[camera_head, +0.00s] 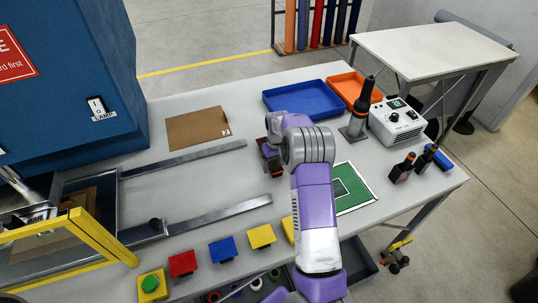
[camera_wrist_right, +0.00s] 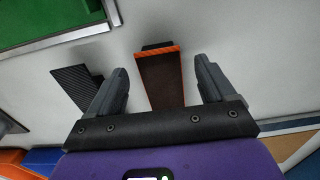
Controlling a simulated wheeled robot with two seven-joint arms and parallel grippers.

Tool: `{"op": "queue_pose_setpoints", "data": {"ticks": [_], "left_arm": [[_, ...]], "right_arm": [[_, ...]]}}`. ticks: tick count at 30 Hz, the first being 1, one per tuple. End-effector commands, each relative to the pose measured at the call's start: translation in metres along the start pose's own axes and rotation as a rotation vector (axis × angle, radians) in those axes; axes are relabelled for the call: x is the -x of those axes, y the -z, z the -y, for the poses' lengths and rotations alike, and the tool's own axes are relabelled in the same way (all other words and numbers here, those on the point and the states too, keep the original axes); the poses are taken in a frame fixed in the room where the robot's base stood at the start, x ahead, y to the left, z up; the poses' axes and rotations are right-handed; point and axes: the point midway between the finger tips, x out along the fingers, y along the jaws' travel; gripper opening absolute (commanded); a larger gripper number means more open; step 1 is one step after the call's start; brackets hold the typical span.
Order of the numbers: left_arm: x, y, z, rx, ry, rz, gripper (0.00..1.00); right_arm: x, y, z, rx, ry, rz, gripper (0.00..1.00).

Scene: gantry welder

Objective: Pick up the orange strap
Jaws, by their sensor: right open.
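The orange strap (camera_wrist_right: 160,78) shows in the right wrist view as a brownish-orange band with a bright orange edge at its far end. It lies between the two fingers of my right gripper (camera_wrist_right: 163,88), with pale tabletop showing on both sides of it. My right gripper is open and does not visibly touch the strap. In the head view my right gripper (camera_head: 266,157) is low over the middle of the table, and the arm and wrist hide much of that spot. My left gripper is not in view.
A green panel (camera_head: 351,188) lies right of my right arm. A cardboard sheet (camera_head: 198,128), a blue tray (camera_head: 303,100) and an orange tray (camera_head: 352,88) lie behind. Metal rails (camera_head: 215,219) run to the left. Coloured blocks (camera_head: 222,249) line the front edge.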

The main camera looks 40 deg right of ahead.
Motion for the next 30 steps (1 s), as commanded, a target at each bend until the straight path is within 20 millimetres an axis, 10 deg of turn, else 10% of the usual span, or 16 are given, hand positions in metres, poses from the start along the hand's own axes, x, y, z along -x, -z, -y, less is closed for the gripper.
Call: {"op": "queue_pose_setpoints", "data": {"ticks": [14,26,30], "left_arm": [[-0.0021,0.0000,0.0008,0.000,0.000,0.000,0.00],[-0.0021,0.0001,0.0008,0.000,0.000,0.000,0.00],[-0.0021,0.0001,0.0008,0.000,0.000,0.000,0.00]], "right_arm": [[-0.0036,0.0000,0.0001,0.000,0.000,0.000,0.83],[-0.0035,0.0000,0.0000,0.000,0.000,0.000,0.23],[-0.0034,0.0000,0.0000,0.000,0.000,0.000,0.23]]}}
